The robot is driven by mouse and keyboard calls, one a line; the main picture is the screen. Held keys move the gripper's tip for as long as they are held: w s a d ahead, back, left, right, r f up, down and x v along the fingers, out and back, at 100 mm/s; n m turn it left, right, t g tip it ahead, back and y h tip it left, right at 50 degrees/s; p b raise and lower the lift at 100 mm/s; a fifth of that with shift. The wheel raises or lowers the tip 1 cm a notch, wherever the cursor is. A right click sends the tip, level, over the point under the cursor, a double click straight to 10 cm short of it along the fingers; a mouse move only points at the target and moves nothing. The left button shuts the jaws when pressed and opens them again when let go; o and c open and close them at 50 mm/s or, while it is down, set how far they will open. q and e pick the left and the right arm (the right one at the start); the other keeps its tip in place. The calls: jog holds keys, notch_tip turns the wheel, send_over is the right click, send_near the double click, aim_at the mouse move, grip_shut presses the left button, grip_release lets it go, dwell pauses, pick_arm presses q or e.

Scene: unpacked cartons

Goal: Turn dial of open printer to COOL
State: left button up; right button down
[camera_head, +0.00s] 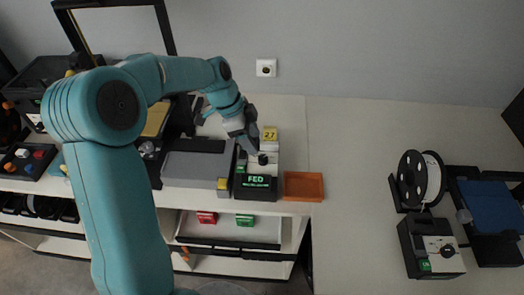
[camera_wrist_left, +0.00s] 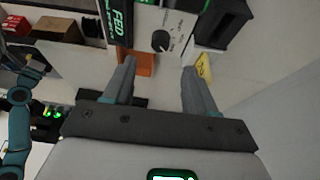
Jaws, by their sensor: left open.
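A control unit with a lit green "FED" display (camera_head: 257,181) stands on the bench in the head view. Its pale panel carries a black round dial (camera_head: 263,160). In the left wrist view the dial (camera_wrist_left: 160,40) shows just beyond the fingertips, with small labels around it too small to read. My left gripper (camera_wrist_left: 158,70) is open and empty, its two fingers spread on either side of the dial's line; it looks apart from the dial. In the head view the left gripper (camera_head: 250,144) hangs above and behind the dial. My right gripper is not in view.
A yellow "27" tag (camera_head: 270,134) stands behind the dial, and an orange tray (camera_head: 303,186) lies right of the unit. A grey box (camera_head: 195,168) is close on the left. Another dial unit (camera_head: 430,246), a spool (camera_head: 419,180) and a blue-bed machine (camera_head: 489,207) stand far right.

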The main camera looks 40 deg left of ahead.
aim_at(263, 158)
pick_arm(q)
jog(key=p+x, duration=0.1)
jog(key=x, duration=0.6)
jog(key=shift+d+f, duration=0.1)
jog(key=shift+f, duration=0.15)
jog(key=shift+s, duration=0.1)
